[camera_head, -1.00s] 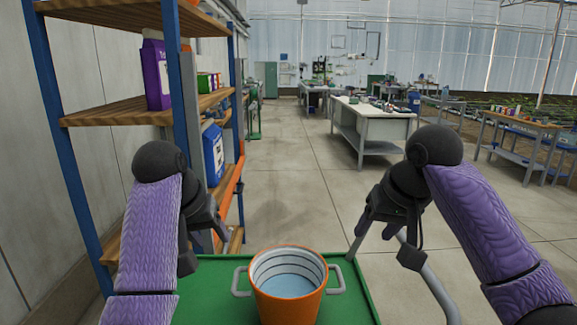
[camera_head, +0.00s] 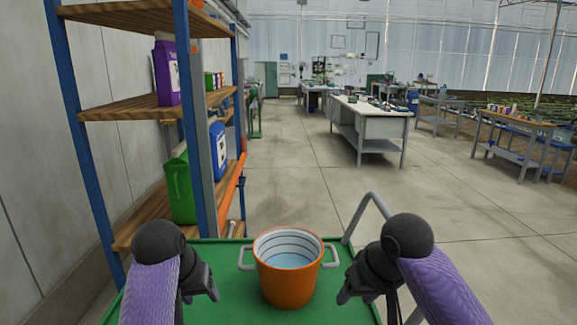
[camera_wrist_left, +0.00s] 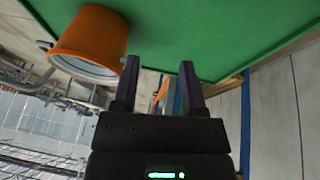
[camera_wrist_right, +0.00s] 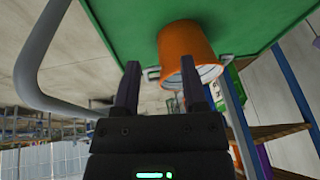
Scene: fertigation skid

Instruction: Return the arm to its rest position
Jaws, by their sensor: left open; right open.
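My left gripper (camera_head: 212,292) is open and empty, to the left of the orange pot and apart from it. Its spread fingers show in the left wrist view (camera_wrist_left: 158,85). My right gripper (camera_head: 342,296) is open and empty, to the right of the pot. Its spread fingers show in the right wrist view (camera_wrist_right: 160,88). The orange pot (camera_head: 287,287) stands upright on the green cart top (camera_head: 228,310), with a grey handle on each side and a pale blue liquid-like surface inside. The pot also shows in the left wrist view (camera_wrist_left: 88,42) and the right wrist view (camera_wrist_right: 183,50).
A grey cart handle (camera_head: 350,220) rises behind my right gripper. The floor (camera_head: 320,180) ahead is clear up to a white bench (camera_head: 370,118).

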